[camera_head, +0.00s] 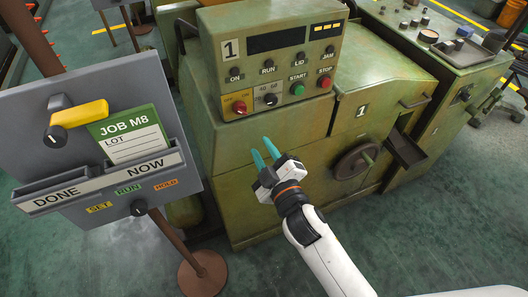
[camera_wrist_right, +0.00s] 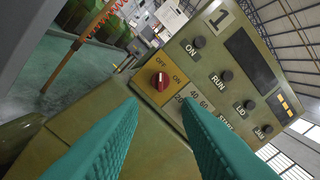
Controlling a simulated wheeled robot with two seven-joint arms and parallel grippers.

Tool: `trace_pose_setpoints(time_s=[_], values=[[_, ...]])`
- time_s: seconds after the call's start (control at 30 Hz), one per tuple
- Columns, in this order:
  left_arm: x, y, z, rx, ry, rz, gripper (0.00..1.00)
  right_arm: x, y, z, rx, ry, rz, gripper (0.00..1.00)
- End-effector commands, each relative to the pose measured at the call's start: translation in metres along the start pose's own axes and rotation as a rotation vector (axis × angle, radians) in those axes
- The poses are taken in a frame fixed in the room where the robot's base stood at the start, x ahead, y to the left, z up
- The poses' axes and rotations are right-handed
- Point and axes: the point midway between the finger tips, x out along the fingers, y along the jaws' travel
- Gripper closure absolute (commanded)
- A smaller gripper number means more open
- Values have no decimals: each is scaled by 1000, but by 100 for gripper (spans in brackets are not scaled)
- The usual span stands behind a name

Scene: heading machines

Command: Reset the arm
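My right arm reaches in from the lower right of the head view. Its gripper (camera_head: 262,151) has teal fingers and is open and empty in front of the green machine marked 1 (camera_head: 290,150), below its control panel (camera_head: 270,60). In the right wrist view the two fingers (camera_wrist_right: 160,105) stand apart with nothing between them. Beyond their tips is the red knob (camera_wrist_right: 160,81) on a yellow OFF/ON plate; the knob also shows in the head view (camera_head: 239,107). The fingers appear apart from it. My left gripper is not in view.
A grey job board (camera_head: 85,190) on a brown post stands at the left, with a green JOB M8 card (camera_head: 130,134) and a yellow handle (camera_head: 80,114). A handwheel (camera_head: 355,162) and a dark chute (camera_head: 405,150) stick out from the machine's front. Green floor is clear in front.

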Motion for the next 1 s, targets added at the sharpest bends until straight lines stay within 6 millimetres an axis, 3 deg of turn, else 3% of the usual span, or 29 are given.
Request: trace_pose_setpoints(time_s=[0.37, 0.47, 0.57, 0.77, 0.87, 1.0], values=[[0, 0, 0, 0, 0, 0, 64, 0, 0, 0, 0, 0, 0, 69], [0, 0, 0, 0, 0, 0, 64, 1, 8, -10, 8, 18, 16, 69], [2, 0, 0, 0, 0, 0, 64, 2, 34, -41, 34, 78, 66, 69], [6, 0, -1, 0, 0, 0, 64, -19, 122, -154, 147, 305, 228, 69], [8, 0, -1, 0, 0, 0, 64, -46, 165, -210, 214, 433, 300, 69], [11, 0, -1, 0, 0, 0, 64, -101, 222, -284, 316, 624, 384, 69]])
